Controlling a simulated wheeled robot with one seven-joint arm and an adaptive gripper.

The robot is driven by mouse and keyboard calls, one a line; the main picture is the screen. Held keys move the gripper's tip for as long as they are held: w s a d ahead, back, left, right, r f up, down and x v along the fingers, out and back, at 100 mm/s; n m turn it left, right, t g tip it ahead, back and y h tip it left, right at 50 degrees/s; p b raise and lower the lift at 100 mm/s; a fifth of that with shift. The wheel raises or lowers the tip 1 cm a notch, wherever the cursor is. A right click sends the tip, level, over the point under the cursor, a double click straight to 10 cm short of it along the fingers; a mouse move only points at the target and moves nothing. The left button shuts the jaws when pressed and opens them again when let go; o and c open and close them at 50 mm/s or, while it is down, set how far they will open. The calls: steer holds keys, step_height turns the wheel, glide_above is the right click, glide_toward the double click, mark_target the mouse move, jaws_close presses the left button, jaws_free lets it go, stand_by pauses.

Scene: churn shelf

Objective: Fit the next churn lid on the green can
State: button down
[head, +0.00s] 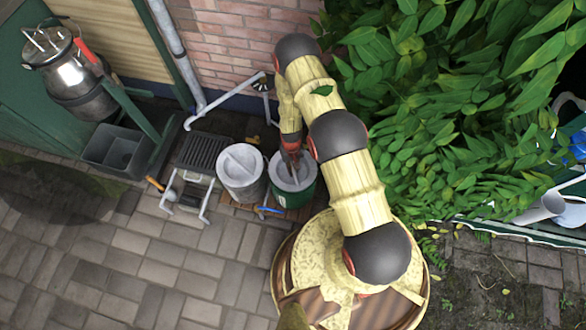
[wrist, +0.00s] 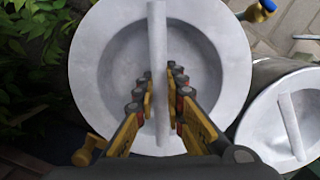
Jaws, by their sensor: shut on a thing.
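The lid fills the middle of the wrist view (wrist: 205,112) and hides the can there. I cannot tell whether its rim touches the can. My gripper (head: 291,163) is above the lid. In the wrist view its fingers (wrist: 161,98) are shut on the bar handle, one on each side.
A grey can (head: 240,184) with a lid on it stands close on the left, also in the wrist view (wrist: 262,118). A black rack (head: 203,151) is farther left. A steel churn (head: 72,75) hangs at the upper left. Dense leaves (head: 430,110) crowd the right. Paving at lower left is clear.

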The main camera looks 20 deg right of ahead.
steer(key=shift+f, duration=0.6)
stand_by(0.3)
steer(key=c, duration=1.8)
jaws_free()
steer(key=shift+r, duration=0.1)
step_height(320, 180, up, 12)
steer(key=w, duration=0.1)
steer(key=shift+w, duration=0.25)
